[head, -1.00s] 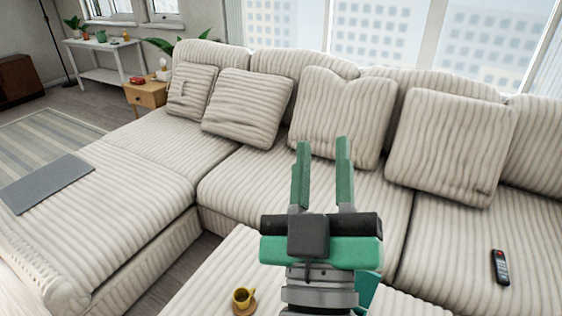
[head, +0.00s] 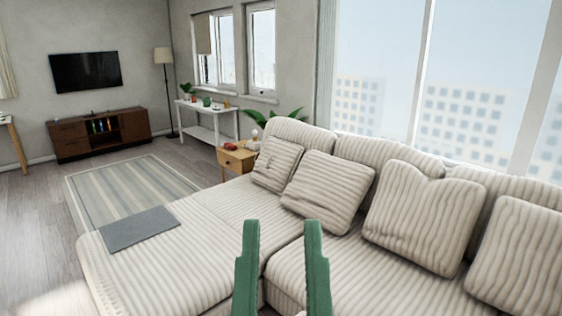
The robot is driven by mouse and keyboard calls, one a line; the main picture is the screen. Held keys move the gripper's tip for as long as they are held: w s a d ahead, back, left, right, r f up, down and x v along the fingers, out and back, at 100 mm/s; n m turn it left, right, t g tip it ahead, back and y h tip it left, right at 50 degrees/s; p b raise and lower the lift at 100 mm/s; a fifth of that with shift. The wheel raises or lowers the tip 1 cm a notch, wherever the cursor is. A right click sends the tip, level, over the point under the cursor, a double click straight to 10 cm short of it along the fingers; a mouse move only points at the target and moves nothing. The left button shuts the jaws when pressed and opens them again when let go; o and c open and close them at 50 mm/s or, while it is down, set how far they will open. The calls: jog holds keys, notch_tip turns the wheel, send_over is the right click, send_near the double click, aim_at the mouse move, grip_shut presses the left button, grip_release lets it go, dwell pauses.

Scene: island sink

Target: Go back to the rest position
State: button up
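My gripper (head: 281,228) shows at the bottom middle of the head view. Its two green fingers point up and stand well apart, with nothing between them. The gripper's body is below the picture edge. Behind the fingers is a striped cream corner sofa (head: 215,222). I cannot tell how far the fingers are from it.
Several cushions (head: 328,190) lean on the sofa back. A grey laptop-like slab (head: 140,229) lies on the sofa's left part. A wooden side table (head: 236,162) stands behind it. A striped rug (head: 125,190) and open floor are at left, before a TV cabinet (head: 100,133).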

notch_tip(320, 180, up, 35)
jog(key=p, duration=3)
jog(key=shift+a+f, duration=0.15)
jog(key=shift+a, duration=0.05)
